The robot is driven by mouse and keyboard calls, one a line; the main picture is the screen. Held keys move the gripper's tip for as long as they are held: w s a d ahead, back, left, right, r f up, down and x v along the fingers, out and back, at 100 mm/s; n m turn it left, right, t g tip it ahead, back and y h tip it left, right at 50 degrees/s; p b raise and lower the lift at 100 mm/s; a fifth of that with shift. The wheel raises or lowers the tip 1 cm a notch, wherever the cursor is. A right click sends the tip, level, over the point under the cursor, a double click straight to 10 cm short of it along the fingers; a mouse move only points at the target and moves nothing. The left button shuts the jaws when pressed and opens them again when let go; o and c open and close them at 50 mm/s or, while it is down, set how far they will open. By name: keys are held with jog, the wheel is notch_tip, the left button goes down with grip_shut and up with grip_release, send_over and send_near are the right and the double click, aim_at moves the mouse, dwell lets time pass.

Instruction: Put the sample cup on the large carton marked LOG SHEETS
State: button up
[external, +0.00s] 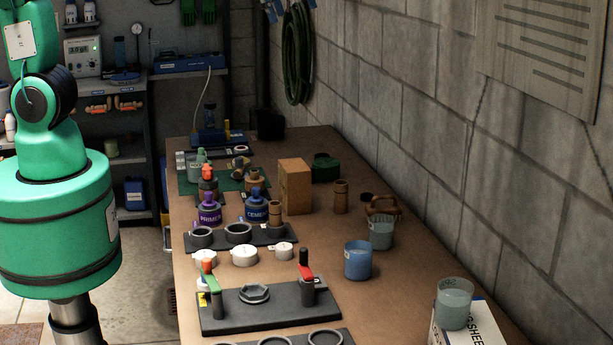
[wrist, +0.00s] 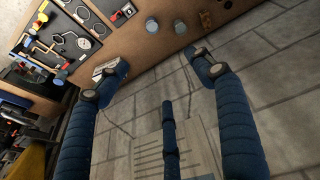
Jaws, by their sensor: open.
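A translucent sample cup (external: 454,305) with grey-blue contents stands upright on top of the white carton (external: 480,325) at the lower right of the external view. The carton's printed side reads partly "SHEE"; its lower part is cut off by the frame. In the wrist view a pale corner of the carton (wrist: 103,70) shows beside the left finger, and I cannot make out the cup there. My gripper (wrist: 158,75) is open with nothing between its fingers, facing the block wall. It is out of frame in the external view.
A blue cup (external: 357,261), another translucent cup (external: 381,234) and a brown basket (external: 384,206) stand behind the carton along the wall. A dark plate (external: 268,315) with valves lies to the left. The block wall (external: 440,120) bounds the table's right side.

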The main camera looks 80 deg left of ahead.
jog(key=s+a+f, duration=0.1)
jog(key=s+a, duration=0.3)
jog(key=s, duration=0.4)
jog(key=s+a+f+m+t, duration=0.1)
jog(key=s+a, duration=0.4)
jog(key=s, duration=0.3)
jog(key=s+a+f+t, duration=0.1)
jog(key=s+a, duration=0.3)
jog(key=s, duration=0.4)
jog(key=shift+s+a+f+m+y, duration=0.3)
jog(key=shift+a+f+m, duration=0.1)
jog(key=shift+f, duration=0.2)
jog(key=shift+f, duration=0.15)
notch_tip(320, 180, down, 12)
jog(key=b, duration=1.2)
jog(key=shift+b, duration=0.3)
